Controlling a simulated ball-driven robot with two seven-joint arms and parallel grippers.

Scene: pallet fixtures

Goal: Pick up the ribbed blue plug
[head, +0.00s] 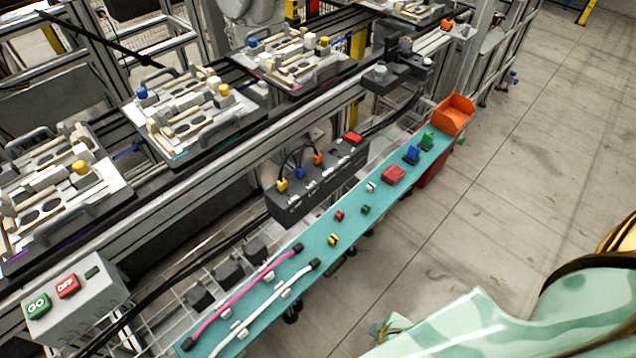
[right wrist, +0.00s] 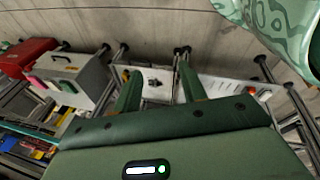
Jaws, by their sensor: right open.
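A blue block-like piece (head: 411,154) stands on the teal shelf (head: 325,235) in the head view, beside a green one. A smaller blue plug (head: 301,173) sits on the dark connector box (head: 290,208), between a yellow and an orange plug. Ribbing is too small to make out on either. My right gripper (right wrist: 158,84) shows in the right wrist view with its two green fingers apart and nothing held between them. It points at a white panel (right wrist: 218,88), and no blue plug is seen near its fingers. My left gripper is not in view.
Pallet fixtures (head: 190,112) line the conveyor at left. A grey GO/OFF button box (head: 85,300) stands lower left. Pink (head: 245,290) and white (head: 262,312) cables lie on the shelf's near end; an orange bin (head: 454,114) is at its far end. The floor at right is open.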

